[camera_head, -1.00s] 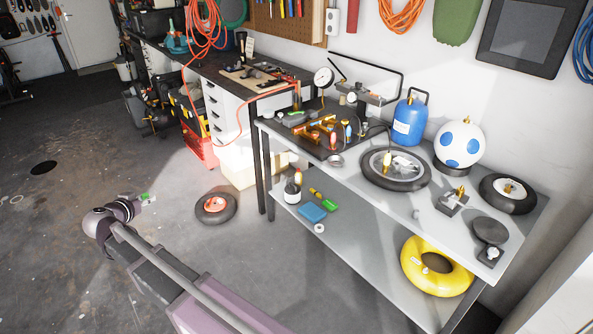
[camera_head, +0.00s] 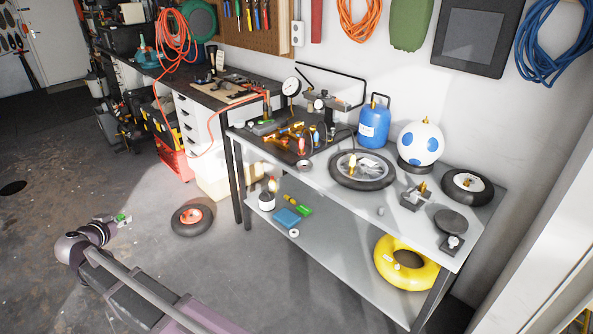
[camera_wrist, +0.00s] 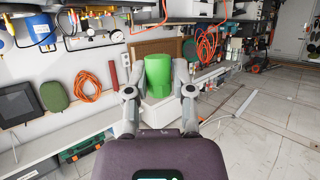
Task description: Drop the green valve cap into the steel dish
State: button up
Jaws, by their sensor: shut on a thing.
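The green valve cap (camera_wrist: 159,78) stands between the two fingers of my gripper (camera_wrist: 160,68), which is shut on it. In the head view my gripper (camera_head: 119,219) and the small green cap (camera_head: 122,216) show at the lower left, above open floor and well apart from the bench. A small round metal dish (camera_head: 304,166), which looks like the steel dish, sits on the bench top, in front of the dark mat with brass fittings. The inside of the dish is too small to make out.
The grey bench (camera_head: 335,199) also bears a spoked wheel (camera_head: 344,177), a blue tank (camera_head: 373,128) and a white ball with blue spots (camera_head: 420,143). A small tyre (camera_head: 193,219) lies on the floor between my gripper and the bench. A yellow ring (camera_head: 388,268) is on the lower shelf.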

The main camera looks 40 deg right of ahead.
aim_at(305, 166)
jog(key=z, duration=1.15)
jog(key=i, duration=1.05)
jog(key=u, duration=0.1)
